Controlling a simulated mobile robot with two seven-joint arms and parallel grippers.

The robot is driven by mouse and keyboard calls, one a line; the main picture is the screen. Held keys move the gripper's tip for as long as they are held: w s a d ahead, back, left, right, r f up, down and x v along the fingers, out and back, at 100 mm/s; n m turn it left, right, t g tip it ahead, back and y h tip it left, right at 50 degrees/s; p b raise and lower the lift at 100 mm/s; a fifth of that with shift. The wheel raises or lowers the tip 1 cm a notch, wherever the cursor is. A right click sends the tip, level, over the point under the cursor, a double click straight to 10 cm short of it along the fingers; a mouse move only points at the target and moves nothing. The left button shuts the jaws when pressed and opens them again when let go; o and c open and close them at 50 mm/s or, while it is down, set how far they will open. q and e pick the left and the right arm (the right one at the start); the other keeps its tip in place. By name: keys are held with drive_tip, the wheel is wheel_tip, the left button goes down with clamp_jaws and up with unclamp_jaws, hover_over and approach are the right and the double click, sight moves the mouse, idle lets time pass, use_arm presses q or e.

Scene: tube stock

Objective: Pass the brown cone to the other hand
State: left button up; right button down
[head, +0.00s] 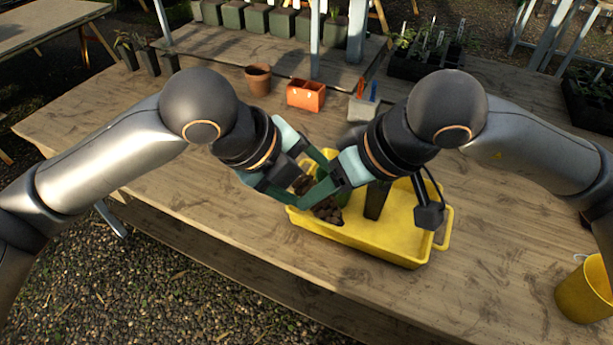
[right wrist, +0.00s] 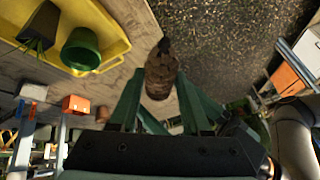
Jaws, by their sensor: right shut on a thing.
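The brown cone (head: 328,210) is scaly and hangs over the left end of the yellow tray. It also shows between my fingers in the right wrist view (right wrist: 160,72). My right gripper (head: 314,196) is shut on it, and one finger crosses in front of it in the head view. My left gripper (head: 305,180) comes in from the left, its fingers apart, with the cone by its fingertips. I cannot tell whether a left finger touches the cone.
The yellow tray (head: 400,254) holds a dark square pot (head: 376,200) and a round green pot (right wrist: 82,48). A terracotta pot (head: 258,79), an orange container (head: 306,95) and a grey block (head: 363,108) stand behind. A yellow bucket (head: 584,292) is at right. The table's left is clear.

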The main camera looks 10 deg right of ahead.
use_arm(q)
drive_tip(key=shift+d+r, duration=0.15)
drive_tip(key=shift+r, duration=0.1)
clamp_jaws()
use_arm(e)
drive_tip(key=shift+s+a+f, duration=0.1)
drive_tip(key=shift+s+a, duration=0.05)
drive_tip(key=c, duration=0.7)
unclamp_jaws()
use_arm(q)
drive_tip(key=shift+f, duration=0.1)
use_arm(e)
drive_tip(key=o, duration=0.4)
